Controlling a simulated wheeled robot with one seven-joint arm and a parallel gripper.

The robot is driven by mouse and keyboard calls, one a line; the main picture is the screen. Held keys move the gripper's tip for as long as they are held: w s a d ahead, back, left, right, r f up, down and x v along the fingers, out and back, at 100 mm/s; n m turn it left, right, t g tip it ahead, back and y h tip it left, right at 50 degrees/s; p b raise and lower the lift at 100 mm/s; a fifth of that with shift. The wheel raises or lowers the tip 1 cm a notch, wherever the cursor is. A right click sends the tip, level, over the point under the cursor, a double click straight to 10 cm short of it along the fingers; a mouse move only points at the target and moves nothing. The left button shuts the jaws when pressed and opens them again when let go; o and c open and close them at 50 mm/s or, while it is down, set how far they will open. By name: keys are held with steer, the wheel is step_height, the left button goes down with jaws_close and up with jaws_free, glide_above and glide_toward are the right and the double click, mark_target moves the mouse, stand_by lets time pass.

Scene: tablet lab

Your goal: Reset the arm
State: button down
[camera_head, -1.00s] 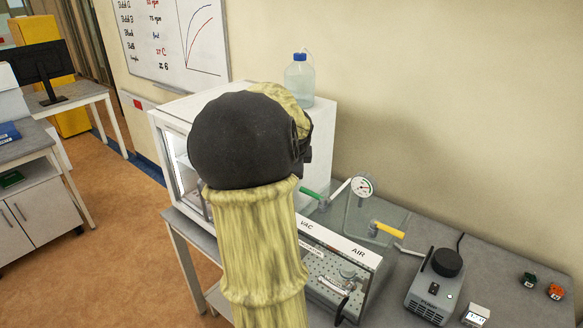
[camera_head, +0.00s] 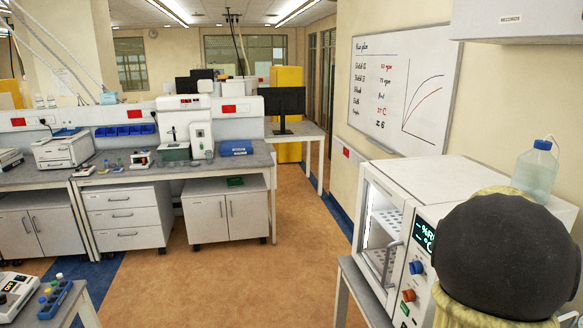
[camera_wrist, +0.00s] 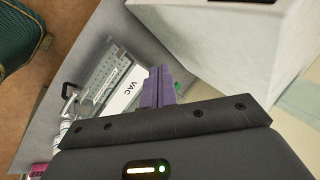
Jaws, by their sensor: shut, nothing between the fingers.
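My gripper (camera_wrist: 157,88) shows in the wrist view, its purple fingers together with nothing between them. It is above the grey bench (camera_wrist: 98,28), over the edge of a clear-topped unit labelled VAC (camera_wrist: 120,97). The gripper itself is not visible in the head view. There, a dark rounded joint of my arm fills the lower right and hides part of the white cabinet behind it.
A white cabinet (camera_head: 458,177) with a glass door and lit display stands at right, a bottle (camera_head: 537,170) on top. Across the room is a bench with drawers (camera_head: 124,218) and instruments. The brown floor (camera_head: 235,285) between is clear.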

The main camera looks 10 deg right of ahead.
steer(key=a+f+n+y+b, duration=0.1)
steer(key=a+f+n+b, duration=0.1)
steer(key=a+f+n, duration=0.6)
steer(key=a+f+n+y+b, duration=0.15)
steer(key=a+n, duration=0.25)
steer(key=a, duration=0.8)
steer(key=s+a+f+n+g+b, duration=0.1)
steer(key=s+a+f+n, duration=0.2)
steer(key=a+n, duration=0.3)
steer(key=s+a+f+n+y+b, duration=0.1)
steer(key=s+a+f+n, duration=0.3)
steer(key=a+n, duration=0.2)
steer(key=shift+s+a+f+g, duration=0.15)
steer(key=shift+s+a+g, duration=0.2)
steer(key=shift+a, duration=0.8)
steer(key=shift+w+y, duration=0.15)
steer(key=shift+y, duration=0.1)
